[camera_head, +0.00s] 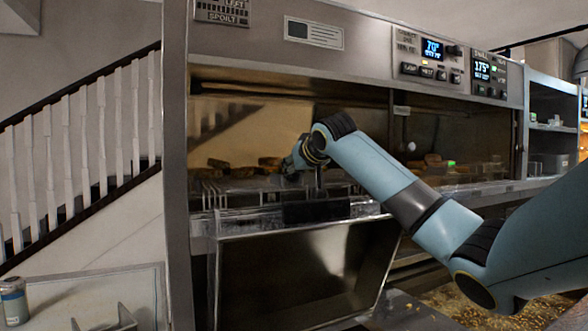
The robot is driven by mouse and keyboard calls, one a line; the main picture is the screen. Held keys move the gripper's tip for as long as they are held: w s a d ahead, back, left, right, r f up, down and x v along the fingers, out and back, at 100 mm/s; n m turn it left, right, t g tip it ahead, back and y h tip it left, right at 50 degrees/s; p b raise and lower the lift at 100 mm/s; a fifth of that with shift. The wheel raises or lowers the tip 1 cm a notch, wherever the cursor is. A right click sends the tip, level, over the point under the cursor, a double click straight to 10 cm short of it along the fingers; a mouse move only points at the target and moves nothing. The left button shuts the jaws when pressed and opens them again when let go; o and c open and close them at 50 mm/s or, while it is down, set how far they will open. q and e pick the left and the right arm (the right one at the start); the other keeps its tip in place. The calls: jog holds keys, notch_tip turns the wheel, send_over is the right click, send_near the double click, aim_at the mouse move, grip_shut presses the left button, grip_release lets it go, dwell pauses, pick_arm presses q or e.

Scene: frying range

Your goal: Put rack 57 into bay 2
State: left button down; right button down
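A wire rack (215,195) shows at the mouth of the cabinet's left opening, with its bars standing along the front. I cannot read a number on it, so I cannot tell whether it is rack 57. My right arm comes in from the right, and its gripper (292,166) is at the opening, just above the rack. The fingers are small and dark, so I cannot tell whether they are open or touch the rack. A dark block (316,210) is below the wrist at the front edge. No bay number is readable. My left gripper is out of view.
A steel panel (300,275) hangs below the left opening. Brown food pieces (270,163) lie inside the cabinet. Control displays (432,50) sit above the openings. A can (13,301) stands on a light surface at the lower left. Open shelves (552,125) are at the right.

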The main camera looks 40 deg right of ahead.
jog(key=c, duration=1.4)
grip_release()
jog(key=shift+r, duration=0.1)
jog(key=shift+r, duration=0.25)
jog(key=b+v, duration=0.2)
jog(key=v, duration=1)
jog(key=shift+r+b, duration=0.35)
